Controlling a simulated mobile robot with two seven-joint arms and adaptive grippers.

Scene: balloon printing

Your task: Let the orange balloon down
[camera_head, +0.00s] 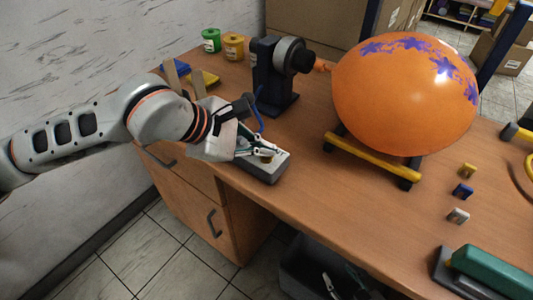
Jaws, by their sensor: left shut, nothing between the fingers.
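The orange balloon (393,105) is large and inflated, with purple star prints along its upper right side. Its neck (321,66) points left to the nozzle of a black pump-like device (272,85). The balloon sits over a stand with a yellow bar (372,160) and black feet. My left gripper (264,153) is shut and empty, low over a small grey box with a light top (270,172) at the table's front edge. The gripper hides part of the box, and I cannot tell whether they touch. My right gripper is not in view.
Green (211,40) and yellow (234,47) pots stand at the back left of the wooden table (340,215). Small blocks (463,190) lie right of the stand. A green roller-like tool (492,270) lies at front right. A dark bin (310,270) is below the table.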

